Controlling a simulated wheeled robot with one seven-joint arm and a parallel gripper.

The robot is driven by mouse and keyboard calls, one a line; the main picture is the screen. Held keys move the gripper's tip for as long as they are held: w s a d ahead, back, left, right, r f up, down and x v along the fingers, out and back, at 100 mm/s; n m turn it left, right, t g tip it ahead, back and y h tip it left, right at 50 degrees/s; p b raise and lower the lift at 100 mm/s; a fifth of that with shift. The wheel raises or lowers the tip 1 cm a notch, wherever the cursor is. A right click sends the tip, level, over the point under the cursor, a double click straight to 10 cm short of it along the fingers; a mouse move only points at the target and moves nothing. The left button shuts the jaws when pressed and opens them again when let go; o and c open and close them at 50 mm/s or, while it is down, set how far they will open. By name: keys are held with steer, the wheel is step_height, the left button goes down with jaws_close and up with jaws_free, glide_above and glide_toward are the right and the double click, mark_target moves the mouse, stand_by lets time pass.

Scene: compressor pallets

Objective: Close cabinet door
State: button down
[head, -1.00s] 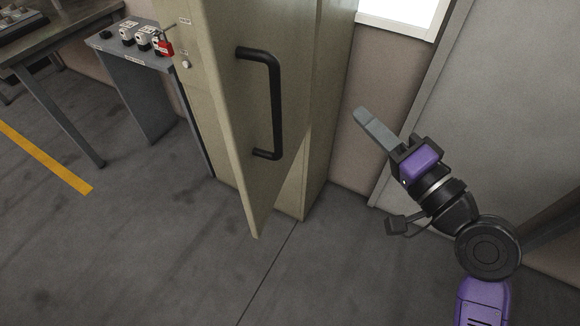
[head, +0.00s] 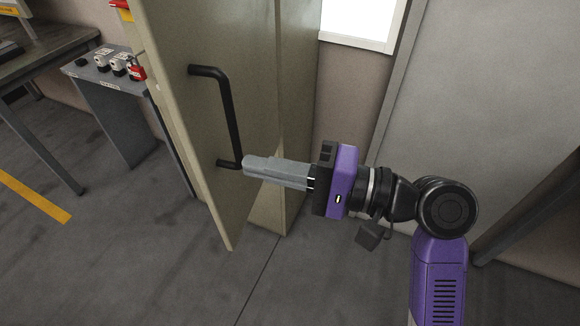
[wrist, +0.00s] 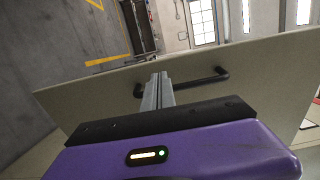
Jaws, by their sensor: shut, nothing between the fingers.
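The beige cabinet door (head: 190,110) stands ajar in the head view, swung out from the cabinet body (head: 296,110). Its black bar handle (head: 233,115) runs nearly upright on the door's face. My gripper (head: 246,164) is shut and empty, its fingers pointing left at the lower end of the handle. In the wrist view, the gripper fingers (wrist: 157,78) reach to the door panel (wrist: 255,65) beside the black handle (wrist: 195,81). I cannot tell whether the fingertips touch the door or the handle.
A grey stand (head: 115,110) with switches and a red padlock (head: 137,72) is left of the cabinet. A table (head: 40,60) is at the far left. A grey panel (head: 490,90) fills the right. The floor in front is clear.

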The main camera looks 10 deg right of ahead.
mark_target(199, 155)
steer(key=x, duration=0.7)
steer(key=shift+p, duration=0.4)
